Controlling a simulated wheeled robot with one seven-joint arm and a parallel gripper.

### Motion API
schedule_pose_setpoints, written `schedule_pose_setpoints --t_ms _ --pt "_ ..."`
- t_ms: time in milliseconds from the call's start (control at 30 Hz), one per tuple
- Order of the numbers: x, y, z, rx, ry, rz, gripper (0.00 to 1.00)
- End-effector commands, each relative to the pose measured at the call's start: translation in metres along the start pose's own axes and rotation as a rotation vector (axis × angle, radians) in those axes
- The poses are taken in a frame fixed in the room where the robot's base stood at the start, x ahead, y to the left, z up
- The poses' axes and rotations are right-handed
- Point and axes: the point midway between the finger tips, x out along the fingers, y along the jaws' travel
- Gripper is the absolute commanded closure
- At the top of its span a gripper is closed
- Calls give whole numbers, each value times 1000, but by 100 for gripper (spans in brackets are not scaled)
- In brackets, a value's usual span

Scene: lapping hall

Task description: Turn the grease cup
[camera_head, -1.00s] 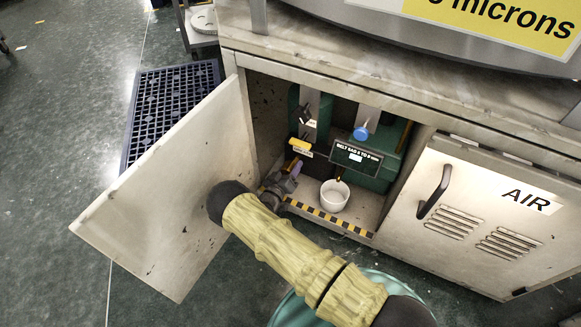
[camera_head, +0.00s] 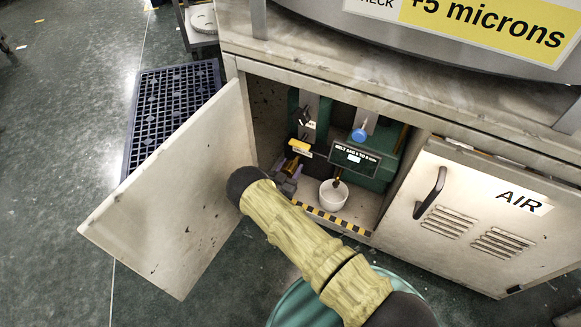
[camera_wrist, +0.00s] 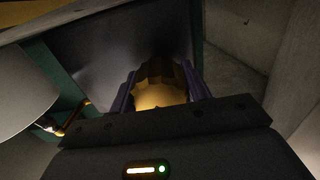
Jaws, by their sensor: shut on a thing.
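The grease cup, a ribbed brass-yellow cap, shows in the wrist view (camera_wrist: 160,94) between my purple fingers. My gripper (camera_wrist: 158,90) is shut on it, with a finger on each side. In the head view my gripper (camera_head: 288,172) is just inside the open cabinet at its left, below a small yellow tag (camera_head: 300,147). Only a small brownish part of the cup shows there; the gripper and shadow hide the rest. The cup's turn angle cannot be told.
The open cabinet door (camera_head: 170,195) stands left of my arm. Right of the gripper are a white pot (camera_head: 333,196), a black belt-sag sign (camera_head: 353,159) and a blue knob (camera_head: 359,135). A striped sill (camera_head: 330,219) edges the cabinet floor. The AIR door (camera_head: 465,215) is shut.

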Motion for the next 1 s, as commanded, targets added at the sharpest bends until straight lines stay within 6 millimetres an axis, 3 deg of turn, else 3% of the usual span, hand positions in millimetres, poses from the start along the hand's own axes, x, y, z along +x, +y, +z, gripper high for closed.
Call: schedule_pose_setpoints --t_ms 333,367,433,467,767,1000 --pt "-2 1 3 0 -6 0 75" --pt "-2 0 3 0 -7 0 47" --pt "-2 0 3 0 -6 0 33" --pt "-2 0 3 0 -6 0 31" --pt "-2 0 1 1 -3 0 31" --pt "-25 0 -1 -1 -4 -1 31"
